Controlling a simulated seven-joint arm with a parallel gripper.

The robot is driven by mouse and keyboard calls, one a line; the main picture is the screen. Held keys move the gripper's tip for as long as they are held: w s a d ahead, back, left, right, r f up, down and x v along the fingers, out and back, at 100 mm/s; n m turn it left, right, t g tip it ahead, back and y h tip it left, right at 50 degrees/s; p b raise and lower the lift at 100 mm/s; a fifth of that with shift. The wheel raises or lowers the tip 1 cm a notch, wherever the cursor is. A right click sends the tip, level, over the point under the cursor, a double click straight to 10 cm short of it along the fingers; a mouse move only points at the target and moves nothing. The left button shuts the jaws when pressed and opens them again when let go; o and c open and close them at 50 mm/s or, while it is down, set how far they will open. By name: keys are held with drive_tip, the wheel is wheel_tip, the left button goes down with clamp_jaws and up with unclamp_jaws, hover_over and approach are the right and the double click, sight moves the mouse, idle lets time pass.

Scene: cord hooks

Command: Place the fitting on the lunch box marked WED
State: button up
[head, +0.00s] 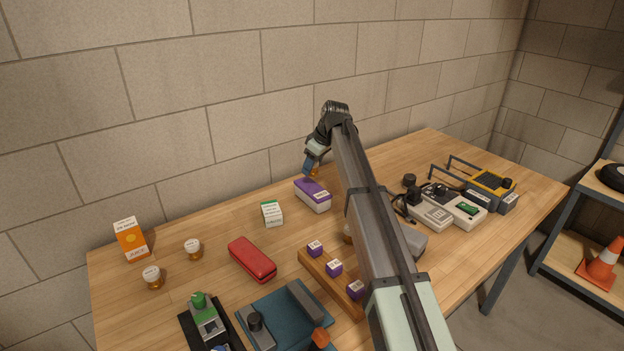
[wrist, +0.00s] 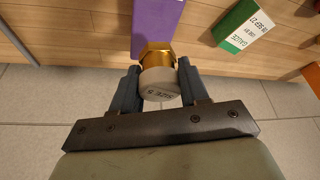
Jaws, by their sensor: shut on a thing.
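My gripper (head: 311,167) is shut on the fitting (head: 315,173), high over the far middle of the table. In the wrist view the fitting (wrist: 158,84) is between my gripper's fingers (wrist: 158,80); it has a brass hexagonal part and a pale grey cap with small dark print. A purple box (head: 312,196) with a white label lies just below the fitting in the head view. The purple box (wrist: 157,22) also shows beyond the fitting in the wrist view. I cannot read WED on any box; whether the fitting touches the purple box is unclear.
A green-and-white gauze carton (head: 272,214) stands left of the purple box. A red case (head: 252,260), two capped amber jars (head: 193,249) and a juice carton (head: 131,240) are further left. A wooden rail (head: 345,297) with purple labelled blocks is nearer. Instruments (head: 455,207) crowd the right.

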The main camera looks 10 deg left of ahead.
sight(312, 187)
drive_tip(key=shift+f, duration=2.5)
drive_tip(key=o, duration=1.2)
drive_tip(key=shift+f, duration=0.1)
drive_tip(key=v, duration=1.2)
